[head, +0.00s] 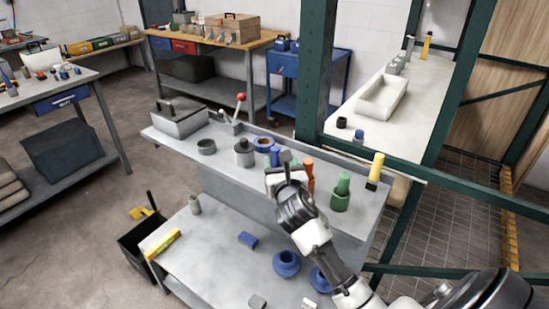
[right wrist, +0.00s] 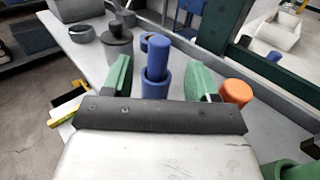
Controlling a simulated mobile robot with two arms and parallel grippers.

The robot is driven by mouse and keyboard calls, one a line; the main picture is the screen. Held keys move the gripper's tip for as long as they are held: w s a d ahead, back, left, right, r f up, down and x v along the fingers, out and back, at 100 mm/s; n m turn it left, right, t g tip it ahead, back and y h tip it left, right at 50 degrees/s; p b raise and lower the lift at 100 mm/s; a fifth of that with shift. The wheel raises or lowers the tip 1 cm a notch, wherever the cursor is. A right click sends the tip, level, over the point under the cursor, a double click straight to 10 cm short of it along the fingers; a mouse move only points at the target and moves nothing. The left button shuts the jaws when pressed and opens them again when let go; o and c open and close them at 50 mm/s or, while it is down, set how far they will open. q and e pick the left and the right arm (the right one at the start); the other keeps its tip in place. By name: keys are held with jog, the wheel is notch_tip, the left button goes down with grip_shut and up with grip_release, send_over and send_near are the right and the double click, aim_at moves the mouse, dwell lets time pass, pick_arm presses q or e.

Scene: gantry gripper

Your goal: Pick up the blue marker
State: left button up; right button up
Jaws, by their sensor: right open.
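The blue marker (right wrist: 155,56) stands upright on the grey bench in the right wrist view, a slim blue cylinder rising from a wider blue lower part. In the head view a little of its blue (head: 275,154) shows behind my right gripper (head: 283,164). In the right wrist view my right gripper (right wrist: 159,76) is open, with one green finger on each side of the marker and visible gaps between. Its dark crossbar and pale body hide the marker's base. I cannot tell how far down the fingers reach. My left gripper is not in view.
An orange marker (head: 309,176), a green one (head: 341,190) and a yellow one (head: 375,171) stand to the right. A grey lidded pot (head: 244,153) stands to the left, near a blue ring (head: 264,143). A green post (head: 315,70) rises behind the bench.

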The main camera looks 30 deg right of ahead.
aim_at(274, 152)
jog(key=x, duration=0.2)
jog(key=f+x, duration=0.1)
jog(key=x, duration=0.5)
jog(key=shift+a+f+p, duration=0.1)
jog(key=shift+f+p, duration=0.15)
jog(key=shift+p, duration=0.15)
jog(key=shift+s+r, duration=0.1)
jog(key=shift+s, duration=0.05)
jog(key=shift+c, duration=0.5)
jog(key=c, duration=0.9)
